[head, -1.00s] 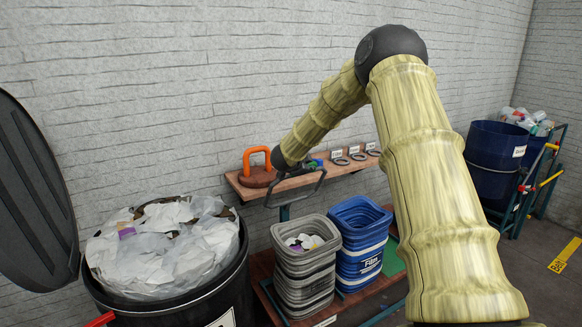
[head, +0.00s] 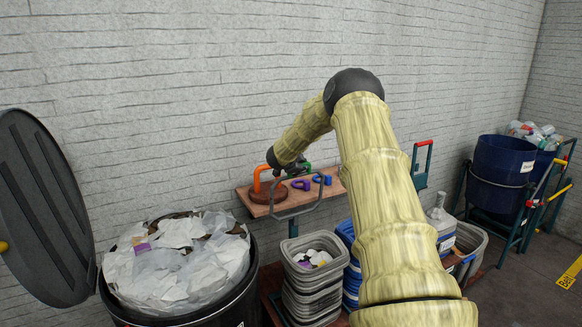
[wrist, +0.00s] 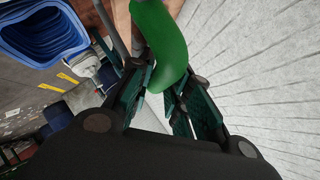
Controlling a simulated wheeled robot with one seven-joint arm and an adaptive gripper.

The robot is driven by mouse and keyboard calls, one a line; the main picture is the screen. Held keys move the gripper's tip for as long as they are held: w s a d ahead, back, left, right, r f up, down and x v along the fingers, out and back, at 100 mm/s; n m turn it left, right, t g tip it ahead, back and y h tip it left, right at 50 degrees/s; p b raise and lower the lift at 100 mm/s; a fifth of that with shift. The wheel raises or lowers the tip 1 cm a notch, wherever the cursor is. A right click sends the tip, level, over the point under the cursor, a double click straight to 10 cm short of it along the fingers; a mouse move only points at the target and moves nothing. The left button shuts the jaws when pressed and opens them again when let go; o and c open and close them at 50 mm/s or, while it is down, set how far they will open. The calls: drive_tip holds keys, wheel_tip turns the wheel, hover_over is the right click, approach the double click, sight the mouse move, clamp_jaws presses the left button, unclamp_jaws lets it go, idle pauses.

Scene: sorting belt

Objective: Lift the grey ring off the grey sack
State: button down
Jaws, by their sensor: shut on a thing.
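My gripper (wrist: 157,98) is shut on a smooth, curved green piece (wrist: 163,45), whose lower end lies between the fingertips in the wrist view. In the head view the fingers are hard to make out; a bit of green (head: 307,167) shows beside my wrist, above the wooden shelf (head: 248,201). I cannot pick out a grey ring or a grey sack for certain. The dark rings seen earlier on the shelf's right part are now hidden behind my arm.
An orange handle (head: 258,172) on a brown base, a purple piece (head: 300,185) and a blue piece (head: 325,179) are on the shelf. Ribbed grey bins (head: 308,280) stand below, blue ones (head: 347,238) beside them. A filled black bin (head: 250,285) is at left; a wall stands behind.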

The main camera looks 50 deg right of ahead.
drive_tip(key=shift+f, duration=0.4)
drive_tip(key=c, duration=1.4)
unclamp_jaws()
drive_tip(key=shift+o, duration=0.4)
drive_tip(key=shift+w+d+f, duration=0.1)
drive_tip(key=shift+d+f, duration=0.05)
